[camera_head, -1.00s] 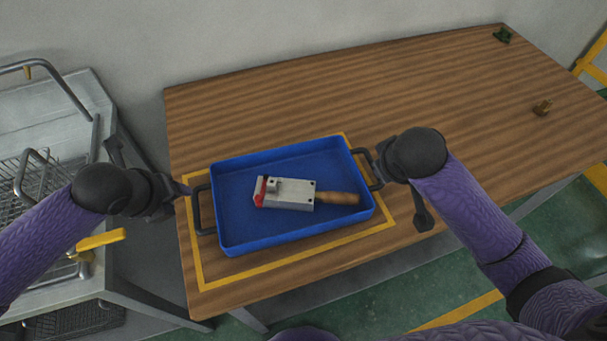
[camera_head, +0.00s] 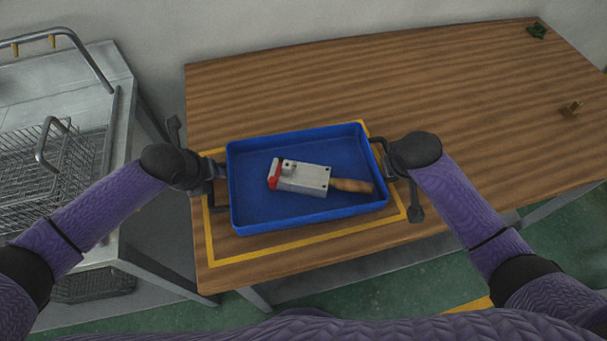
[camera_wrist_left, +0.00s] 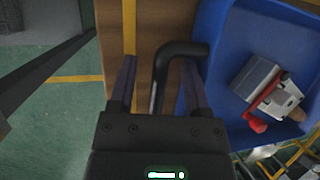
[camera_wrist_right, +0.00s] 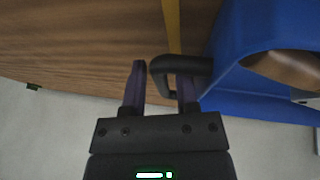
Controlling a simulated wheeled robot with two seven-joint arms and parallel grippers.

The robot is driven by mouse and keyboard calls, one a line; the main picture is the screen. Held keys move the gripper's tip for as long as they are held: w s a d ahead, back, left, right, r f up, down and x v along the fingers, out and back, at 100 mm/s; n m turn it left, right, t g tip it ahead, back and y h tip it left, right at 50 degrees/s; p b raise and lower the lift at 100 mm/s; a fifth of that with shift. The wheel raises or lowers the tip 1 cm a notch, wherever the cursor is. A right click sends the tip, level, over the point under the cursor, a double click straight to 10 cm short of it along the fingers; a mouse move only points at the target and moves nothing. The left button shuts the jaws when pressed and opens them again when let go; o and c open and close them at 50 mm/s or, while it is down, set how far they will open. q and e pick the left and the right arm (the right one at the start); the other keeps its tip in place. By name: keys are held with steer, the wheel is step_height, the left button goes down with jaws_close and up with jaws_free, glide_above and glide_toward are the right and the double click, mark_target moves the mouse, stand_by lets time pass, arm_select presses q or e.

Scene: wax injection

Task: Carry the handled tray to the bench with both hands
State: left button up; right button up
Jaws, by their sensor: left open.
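The blue handled tray (camera_head: 250,214) lies on the wooden bench (camera_head: 440,90), inside a yellow outline. In it is a grey metal block with red parts and a wooden handle (camera_head: 300,177). My left gripper (camera_head: 212,172) is open at the tray's left dark handle; in the left wrist view this handle (camera_wrist_left: 160,75) stands between the spread fingers. My right gripper (camera_head: 384,168) is at the right handle. In the right wrist view its fingers are apart, with the bar of the right handle (camera_wrist_right: 158,78) between them and one finger inside the loop.
A grey metal unit with wire baskets (camera_head: 35,170) stands to the left, across a gap from the bench. The bench behind the tray is clear.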

arm_select(q)
steer(key=shift+w+f, duration=0.15)
steer(key=shift+f, duration=0.2)
arm_select(e)
steer(key=shift+w+f, duration=0.1)
steer(key=shift+f, duration=0.25)
arm_select(q)
steer(key=c, duration=0.6)
arm_select(e)
jaws_close()
arm_select(q)
jaws_close()
